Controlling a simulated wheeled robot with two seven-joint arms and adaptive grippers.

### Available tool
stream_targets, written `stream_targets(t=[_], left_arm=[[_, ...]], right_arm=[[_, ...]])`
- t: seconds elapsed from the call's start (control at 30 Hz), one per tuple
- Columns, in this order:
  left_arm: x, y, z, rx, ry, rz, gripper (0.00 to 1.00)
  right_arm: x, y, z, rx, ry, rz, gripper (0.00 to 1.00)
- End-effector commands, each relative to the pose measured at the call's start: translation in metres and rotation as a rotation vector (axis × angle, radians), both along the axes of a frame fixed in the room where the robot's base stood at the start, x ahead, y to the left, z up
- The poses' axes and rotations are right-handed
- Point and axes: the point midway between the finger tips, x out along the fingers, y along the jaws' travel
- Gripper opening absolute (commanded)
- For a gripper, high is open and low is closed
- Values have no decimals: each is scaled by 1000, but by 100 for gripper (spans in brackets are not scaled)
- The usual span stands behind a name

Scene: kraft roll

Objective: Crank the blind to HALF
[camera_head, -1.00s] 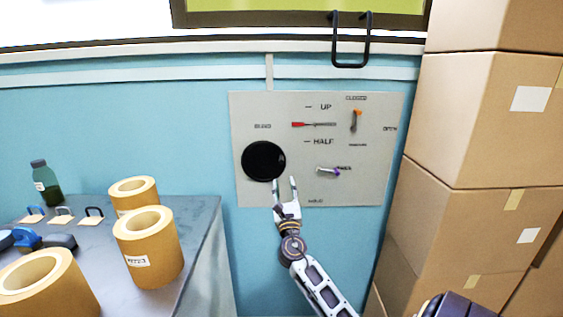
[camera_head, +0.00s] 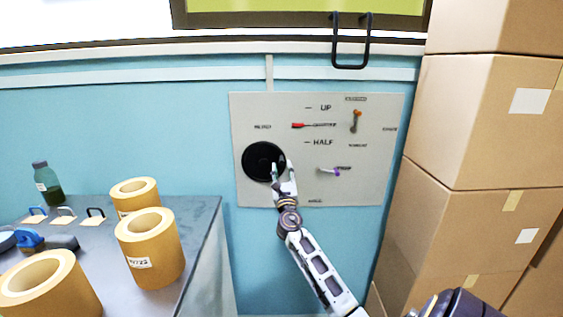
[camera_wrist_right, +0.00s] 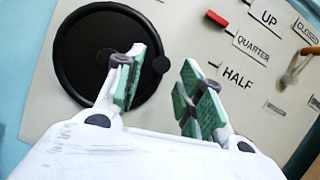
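The black round crank wheel (camera_head: 256,160) is on the left of a pale wall panel (camera_head: 370,190). My right gripper (camera_head: 281,167) is open at the wheel's right edge. My left gripper is not in view.
Stacked cardboard boxes (camera_head: 480,120) stand at the right. A grey table (camera_head: 200,225) with kraft rolls (camera_head: 150,250) and a bottle (camera_head: 46,183) is at the left.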

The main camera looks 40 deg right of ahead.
Motion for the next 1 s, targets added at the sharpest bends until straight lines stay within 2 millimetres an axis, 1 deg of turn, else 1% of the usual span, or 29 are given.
stream_targets(t=[0.27, 0.5, 0.7, 1.0], left_arm=[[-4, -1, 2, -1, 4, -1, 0], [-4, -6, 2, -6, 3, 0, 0], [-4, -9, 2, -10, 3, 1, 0], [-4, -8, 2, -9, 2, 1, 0]], right_arm=[[19, -14, 11, -1, -2, 0, 38], [32, -23, 16, 0, 0, 0, 38], [38, -27, 19, 0, 0, 1, 38], [39, -28, 19, 0, 0, 1, 38]])
